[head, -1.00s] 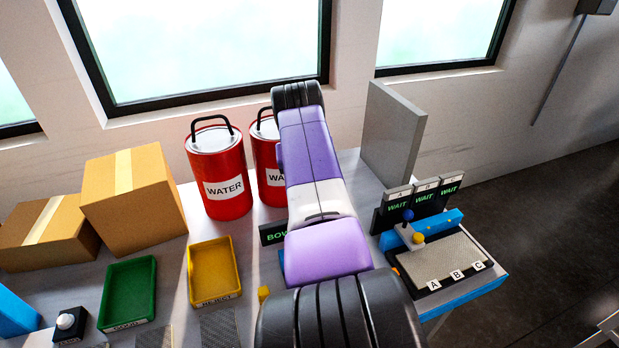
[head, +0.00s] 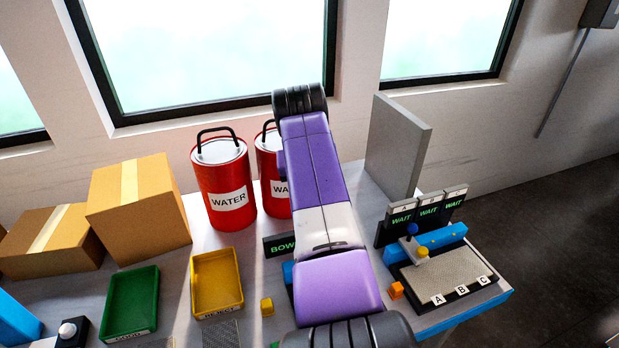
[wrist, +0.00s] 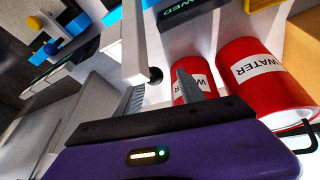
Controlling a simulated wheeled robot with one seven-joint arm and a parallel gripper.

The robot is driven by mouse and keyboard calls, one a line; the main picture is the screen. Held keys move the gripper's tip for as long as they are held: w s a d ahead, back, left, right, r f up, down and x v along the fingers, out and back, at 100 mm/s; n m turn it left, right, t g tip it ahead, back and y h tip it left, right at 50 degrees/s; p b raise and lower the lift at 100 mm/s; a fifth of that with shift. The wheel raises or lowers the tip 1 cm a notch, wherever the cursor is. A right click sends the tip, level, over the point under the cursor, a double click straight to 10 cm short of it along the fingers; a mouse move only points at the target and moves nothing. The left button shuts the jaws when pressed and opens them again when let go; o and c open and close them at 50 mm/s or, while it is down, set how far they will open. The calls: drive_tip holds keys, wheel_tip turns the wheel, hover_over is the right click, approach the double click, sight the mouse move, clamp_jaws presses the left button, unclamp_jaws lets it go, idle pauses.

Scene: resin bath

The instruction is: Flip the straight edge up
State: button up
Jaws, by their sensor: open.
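I cannot tell for sure which part is the straight edge. A sign reading BOW, partly hidden by my arm, stands behind a bit of blue (head: 288,272) in the head view. The sign (wrist: 180,12) reads upside down in the wrist view, with a pale bar (wrist: 122,45) near it. My gripper (wrist: 160,90) is open, with nothing seen between its fingers, and the red water cans show beyond it. The gripper is hidden in the head view.
Two red water cans (head: 223,180) stand by the wall. A grey upright panel (head: 397,145) stands right of my arm. A mesh plate (head: 447,272) marked A, B, C has a blue bar (head: 440,240) behind it. Green (head: 131,300) and yellow (head: 217,278) trays lie left.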

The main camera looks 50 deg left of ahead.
drive_tip(key=shift+v, duration=2.15)
